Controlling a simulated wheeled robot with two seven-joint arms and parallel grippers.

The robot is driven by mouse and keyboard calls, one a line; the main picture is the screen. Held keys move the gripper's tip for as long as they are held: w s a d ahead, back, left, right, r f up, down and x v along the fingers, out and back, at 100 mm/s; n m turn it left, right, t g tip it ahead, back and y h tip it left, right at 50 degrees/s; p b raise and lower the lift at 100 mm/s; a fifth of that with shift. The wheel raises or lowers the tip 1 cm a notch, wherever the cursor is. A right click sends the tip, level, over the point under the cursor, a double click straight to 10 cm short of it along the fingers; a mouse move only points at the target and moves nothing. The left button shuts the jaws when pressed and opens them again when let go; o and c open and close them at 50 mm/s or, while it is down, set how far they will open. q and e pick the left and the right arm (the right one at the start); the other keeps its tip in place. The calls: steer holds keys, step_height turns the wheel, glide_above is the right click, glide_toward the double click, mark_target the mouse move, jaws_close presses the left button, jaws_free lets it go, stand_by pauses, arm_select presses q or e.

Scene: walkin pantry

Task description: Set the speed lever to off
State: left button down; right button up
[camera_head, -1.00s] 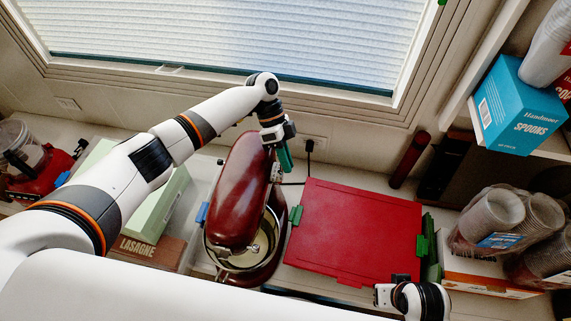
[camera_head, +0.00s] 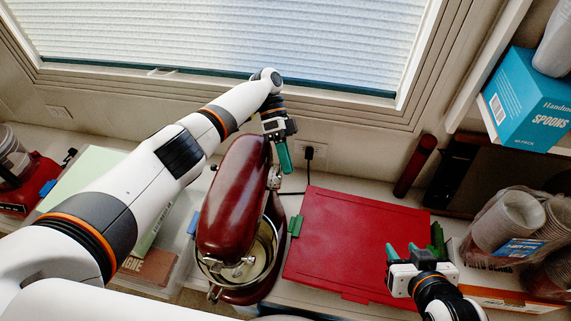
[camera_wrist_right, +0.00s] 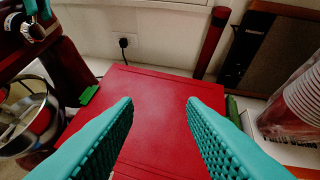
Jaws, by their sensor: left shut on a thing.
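A dark red stand mixer (camera_head: 233,195) with a metal bowl (camera_head: 262,250) stands on the counter below the window. My left gripper (camera_head: 284,158) is at the right side of the mixer head, its green fingers closed together on the speed lever. The fingers hide the lever, so its setting cannot be read. The mixer's side and bowl (camera_wrist_right: 28,118) also show at the left of the right wrist view. My right gripper (camera_head: 402,252) is open and empty above the right part of the red bin lid; its spread fingers frame the lid in the wrist view (camera_wrist_right: 160,115).
The red bin lid (camera_head: 350,235) with green latches lies right of the mixer. A black plug and cord (camera_head: 309,155) are at the wall behind. Bagged cups (camera_head: 510,225) stand at the right, and a blue spoons box (camera_head: 530,100) is on the shelf.

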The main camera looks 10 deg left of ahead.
steer(key=shift+w+a+r+t+y, duration=0.15)
steer(key=shift+w+a+r+t, duration=0.15)
steer(key=shift+w+r+t, duration=0.3)
steer(key=shift+w+a+r+t+y, duration=0.15)
steer(key=shift+w+a+r+t, duration=0.1)
steer(key=shift+w+r+t, duration=0.35)
arm_select(q)
steer(key=c, duration=1.4)
jaws_free()
steer(key=shift+w+f, duration=0.1)
steer(key=shift+o, duration=0.2)
